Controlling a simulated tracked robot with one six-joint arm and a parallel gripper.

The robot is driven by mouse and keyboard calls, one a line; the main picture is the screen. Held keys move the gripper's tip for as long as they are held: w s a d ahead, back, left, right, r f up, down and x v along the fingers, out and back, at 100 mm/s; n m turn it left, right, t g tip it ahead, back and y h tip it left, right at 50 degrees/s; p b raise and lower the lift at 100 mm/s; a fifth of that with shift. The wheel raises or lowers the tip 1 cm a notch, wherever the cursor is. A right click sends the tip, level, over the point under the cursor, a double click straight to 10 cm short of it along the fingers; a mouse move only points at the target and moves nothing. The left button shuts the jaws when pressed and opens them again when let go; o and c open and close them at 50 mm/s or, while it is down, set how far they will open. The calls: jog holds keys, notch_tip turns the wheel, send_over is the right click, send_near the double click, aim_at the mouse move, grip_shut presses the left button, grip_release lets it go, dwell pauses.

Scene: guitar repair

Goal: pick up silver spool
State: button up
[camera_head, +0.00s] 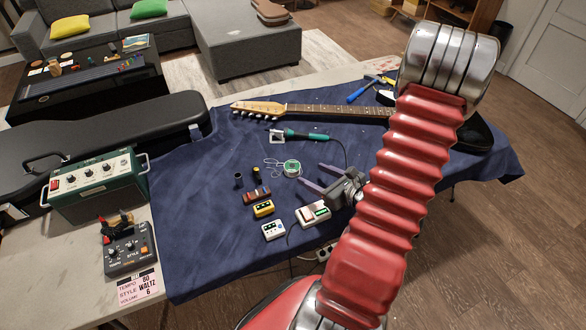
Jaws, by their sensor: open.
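A small spool (292,168) with a silvery-white rim and a green centre sits on the dark blue cloth (200,230), near the middle of the table. Thin loose wire (273,165) curls out beside it on the left. My gripper (311,174) is just right of the spool, with its two purplish fingers spread apart and pointing left toward it. The fingers are empty, and a small gap seems to separate them from the spool. Their exact height above the cloth is hard to tell. My red arm hides part of the table's right side.
A soldering iron (303,136) and an electric guitar (335,110) lie behind the spool. Small pedals, including a yellow one (263,208) and a red-white one (312,213), stand in front. A dark cylinder (238,180) is left. Bare cloth lies further left.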

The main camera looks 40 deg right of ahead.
aim_at(293, 166)
jog(key=shift+x, duration=2.25)
jog(key=shift+f, duration=0.1)
jog(key=shift+a+x, duration=0.2)
jog(key=shift+x, duration=2.35)
jog(key=shift+f, duration=0.1)
jog(key=c, duration=1)
